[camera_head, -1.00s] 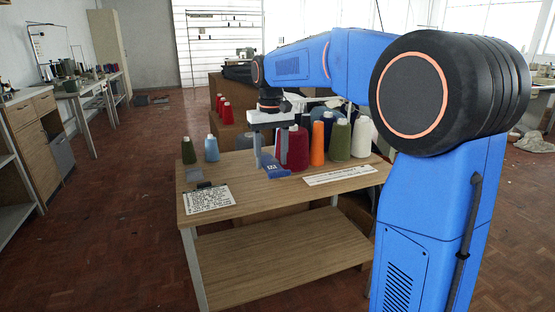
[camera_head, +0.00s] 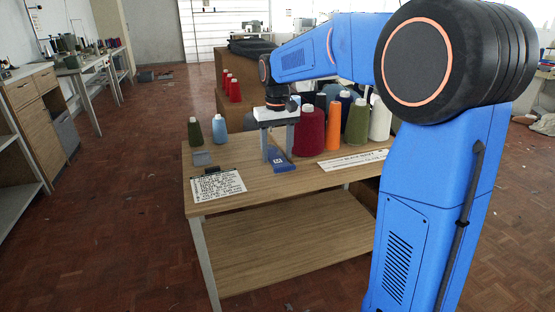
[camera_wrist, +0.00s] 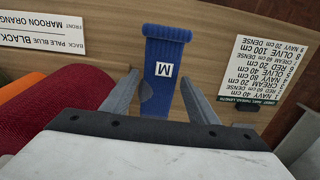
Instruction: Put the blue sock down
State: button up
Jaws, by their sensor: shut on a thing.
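The blue sock (camera_head: 283,163) is a dark blue knitted piece with a white "M" patch. It is at the middle of the wooden table (camera_head: 240,165), low over or on its top; I cannot tell whether it touches. In the wrist view the sock (camera_wrist: 166,50) runs between the fingers, with its ribbed end up. My gripper (camera_head: 279,158) points down and is shut on the sock. Its two grey fingers also show in the wrist view (camera_wrist: 160,92), one on each side of the sock. The sock's near end is hidden by the gripper body.
Maroon (camera_head: 309,131), orange (camera_head: 333,128), olive (camera_head: 357,122) and cream (camera_head: 380,119) cones stand close on the right. A printed strip (camera_head: 352,160) lies before them. A printed clipboard card (camera_head: 217,186) and small grey square (camera_head: 202,158) lie left. Bare wood lies between card and sock.

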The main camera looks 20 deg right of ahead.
aim_at(277, 159)
jog(key=shift+f, duration=1.5)
jog(key=shift+f, duration=0.1)
jog(key=o, duration=0.7)
jog(key=shift+o, duration=0.2)
